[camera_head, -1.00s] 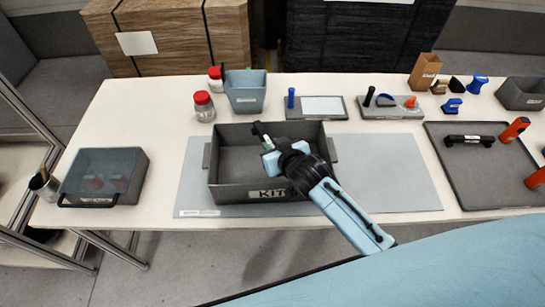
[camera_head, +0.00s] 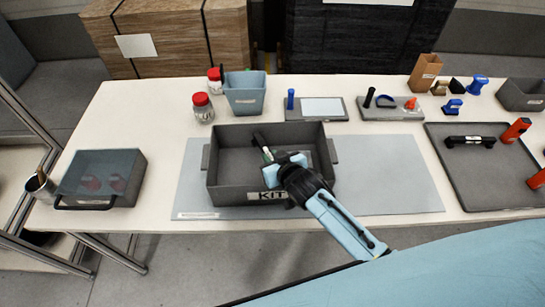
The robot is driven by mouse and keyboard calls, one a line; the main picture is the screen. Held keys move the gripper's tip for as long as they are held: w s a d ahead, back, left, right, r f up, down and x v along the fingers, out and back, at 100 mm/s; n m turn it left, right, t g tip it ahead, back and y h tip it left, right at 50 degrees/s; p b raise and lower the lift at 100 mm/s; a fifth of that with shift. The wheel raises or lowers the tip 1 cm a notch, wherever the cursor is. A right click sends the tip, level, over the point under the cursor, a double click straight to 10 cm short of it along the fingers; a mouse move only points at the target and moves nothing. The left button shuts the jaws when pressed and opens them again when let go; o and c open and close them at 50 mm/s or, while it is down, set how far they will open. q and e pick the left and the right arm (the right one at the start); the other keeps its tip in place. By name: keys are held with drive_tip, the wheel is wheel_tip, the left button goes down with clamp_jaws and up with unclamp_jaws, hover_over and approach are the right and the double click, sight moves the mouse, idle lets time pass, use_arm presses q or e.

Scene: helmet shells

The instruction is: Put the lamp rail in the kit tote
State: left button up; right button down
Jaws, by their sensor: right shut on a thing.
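The kit tote (camera_head: 226,195) is a dark grey open box with a KIT label on its front wall, standing on a grey mat. My right gripper (camera_head: 268,157) reaches in over the tote's front right and is shut on a dark bar, which I take as the lamp rail (camera_head: 259,140). The rail's far end shows over the tote's inside; the rest is hidden by the gripper. I cannot tell whether the rail touches the tote floor. My left gripper is not in view.
A similar black bar (camera_head: 470,140) lies in the grey tray (camera_head: 490,190) at right, with orange things. A lidded grey box (camera_head: 100,178) stands at left. A blue bin (camera_head: 245,95) and red-capped jars (camera_head: 203,108) stand behind the tote. The mat (camera_head: 400,180) is clear right of the tote.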

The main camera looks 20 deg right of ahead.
drive_tip(key=shift+s+f, duration=0.15)
drive_tip(key=shift+f, duration=0.15)
drive_tip(key=c, duration=1.3)
unclamp_jaws()
drive_tip(key=shift+s+f, duration=0.1)
drive_tip(key=shift+f, duration=0.15)
drive_tip(key=shift+r+p, duration=0.45)
drive_tip(key=shift+r, duration=0.2)
drive_tip(key=p+v, duration=0.1)
drive_tip(key=v, duration=1.1)
drive_tip(key=shift+r, duration=0.25)
